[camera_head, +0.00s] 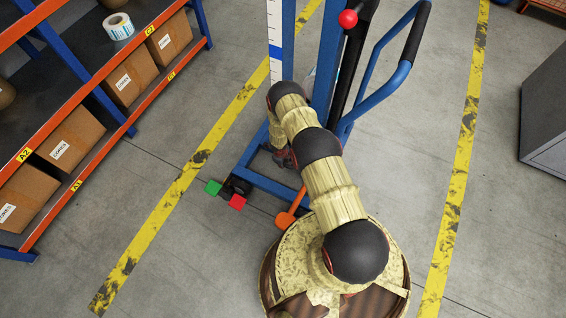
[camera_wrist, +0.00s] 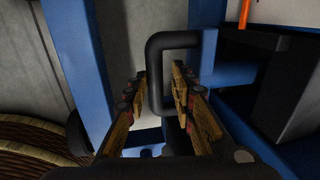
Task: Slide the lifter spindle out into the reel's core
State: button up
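The blue lifter (camera_head: 262,183) stands on the floor in front of my arm. A white and blue label reel (camera_head: 118,26) lies on the top shelf at the upper left. In the wrist view, my gripper (camera_wrist: 158,82) is open, its two fingers apart. A dark bent handle (camera_wrist: 172,42) curves ahead of the fingers, and its downward leg lies between them in the picture. I cannot tell whether the fingers touch it. My arm hides much of the lifter and most of the gripper in the head view. I cannot make out the spindle.
An orange and blue rack (camera_head: 105,92) with cardboard boxes (camera_head: 130,77) stands at left. Green (camera_head: 213,187) and red (camera_head: 237,201) blocks sit low by the lifter. A blue push handle (camera_head: 385,92) and red knob (camera_head: 348,18) rise behind. Floor at right is clear up to a grey cabinet (camera_head: 548,115).

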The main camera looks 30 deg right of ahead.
jog(key=shift+w+r, duration=0.1)
jog(key=shift+r, duration=0.05)
notch_tip(320, 180, up, 12)
jog(key=s+a, duration=0.1)
jog(key=shift+s+a+f, duration=0.25)
jog(key=shift+a, duration=0.15)
dwell(0.6)
